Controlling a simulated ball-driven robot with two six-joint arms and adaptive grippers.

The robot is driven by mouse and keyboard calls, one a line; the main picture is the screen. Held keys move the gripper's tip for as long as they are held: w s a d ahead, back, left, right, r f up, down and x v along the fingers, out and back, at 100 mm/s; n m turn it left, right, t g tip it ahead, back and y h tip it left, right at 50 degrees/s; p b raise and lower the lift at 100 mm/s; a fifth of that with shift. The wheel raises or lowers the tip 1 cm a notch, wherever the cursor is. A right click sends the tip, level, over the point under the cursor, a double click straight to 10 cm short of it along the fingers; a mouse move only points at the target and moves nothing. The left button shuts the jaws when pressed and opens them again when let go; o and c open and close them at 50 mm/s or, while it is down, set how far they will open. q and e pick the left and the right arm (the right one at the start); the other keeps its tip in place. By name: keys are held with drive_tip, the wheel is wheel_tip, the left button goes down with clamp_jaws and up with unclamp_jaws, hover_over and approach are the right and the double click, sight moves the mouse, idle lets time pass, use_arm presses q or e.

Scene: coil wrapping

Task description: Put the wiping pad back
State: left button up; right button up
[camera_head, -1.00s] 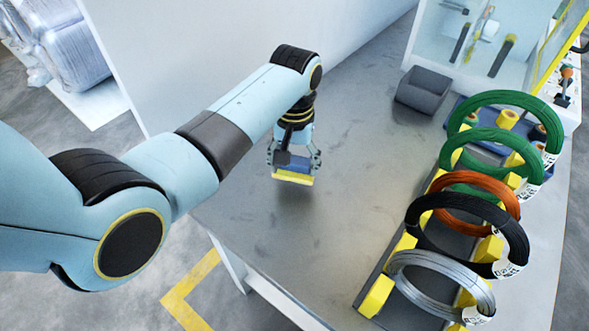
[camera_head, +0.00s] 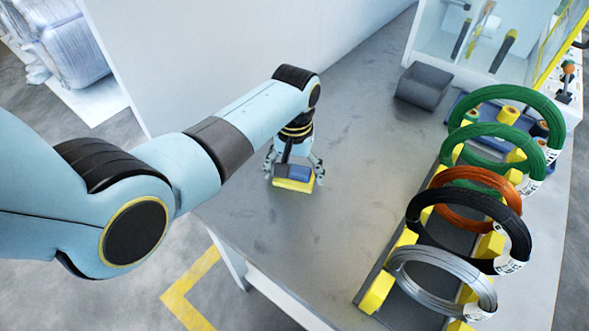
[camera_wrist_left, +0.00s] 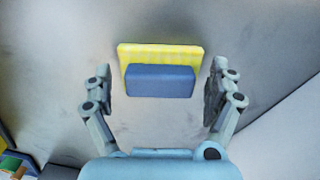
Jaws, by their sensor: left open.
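The wiping pad (camera_head: 293,184) has a yellow base and a blue block on top. It sits on the grey table at its left part, under my left gripper (camera_head: 293,172). In the left wrist view the pad's yellow base (camera_wrist_left: 160,52) and blue block (camera_wrist_left: 160,80) lie between the open fingers of my left gripper (camera_wrist_left: 160,88). A gap shows on both sides, so the fingers do not touch it. My right gripper is not in view.
A rack with yellow supports (camera_head: 377,293) holds several wire coils, such as the black coil (camera_head: 424,237), on the right. The middle of the table (camera_head: 350,170) is clear.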

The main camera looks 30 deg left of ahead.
sight(295, 170)
use_arm(q)
drive_tip(key=shift+r, duration=0.1)
wheel_tip(295, 170, up, 12)
drive_tip(key=p, duration=0.1)
drive_tip(key=shift+p, duration=0.3)
idle(0.4)
